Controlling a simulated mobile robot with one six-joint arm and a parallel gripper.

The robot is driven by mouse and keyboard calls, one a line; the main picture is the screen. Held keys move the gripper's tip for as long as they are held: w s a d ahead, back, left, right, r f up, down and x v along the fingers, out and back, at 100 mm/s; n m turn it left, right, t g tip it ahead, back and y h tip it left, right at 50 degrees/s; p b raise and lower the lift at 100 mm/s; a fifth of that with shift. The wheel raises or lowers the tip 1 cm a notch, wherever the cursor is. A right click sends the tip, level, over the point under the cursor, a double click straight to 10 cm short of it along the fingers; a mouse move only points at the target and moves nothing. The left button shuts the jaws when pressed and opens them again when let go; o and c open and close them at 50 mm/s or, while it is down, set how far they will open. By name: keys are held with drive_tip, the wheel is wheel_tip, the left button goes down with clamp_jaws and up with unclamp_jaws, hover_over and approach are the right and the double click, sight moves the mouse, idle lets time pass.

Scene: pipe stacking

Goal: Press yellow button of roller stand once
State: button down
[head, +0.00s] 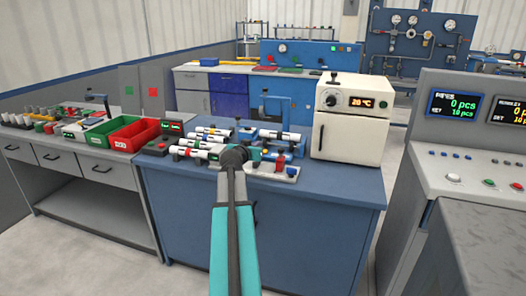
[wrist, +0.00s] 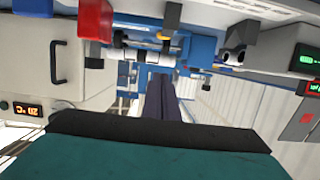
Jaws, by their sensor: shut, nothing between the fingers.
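The roller stand area (head: 205,142) is on the blue workbench, with several white pipes lying across it. Pipes and blue stand parts also show in the upper middle of the wrist view (wrist: 150,52). I cannot make out the yellow button for certain; small yellow spots show near the pipes. My arm reaches over the front of the bench, and its dark joint hides part of the stand in the head view. My gripper (wrist: 160,82) shows as dark fingers held together, pointing toward the stand. It is shut and empty. Its contact with anything cannot be told.
A white oven (head: 353,118) stands right of the stand on the blue workbench (head: 255,215). A control console (head: 470,130) is at the right. Bare bench top lies in front of the oven.

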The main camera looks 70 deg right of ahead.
drive_tip(key=shift+d, duration=0.15)
drive_tip(key=shift+p+x, duration=0.6)
drive_tip(key=shift+x, duration=4.45)
drive_tip(key=shift+s+f, duration=0.1)
drive_tip(key=shift+f, duration=1.95)
drive_tip(key=shift+f+b, duration=0.15)
drive_tip(key=shift+b, duration=0.2)
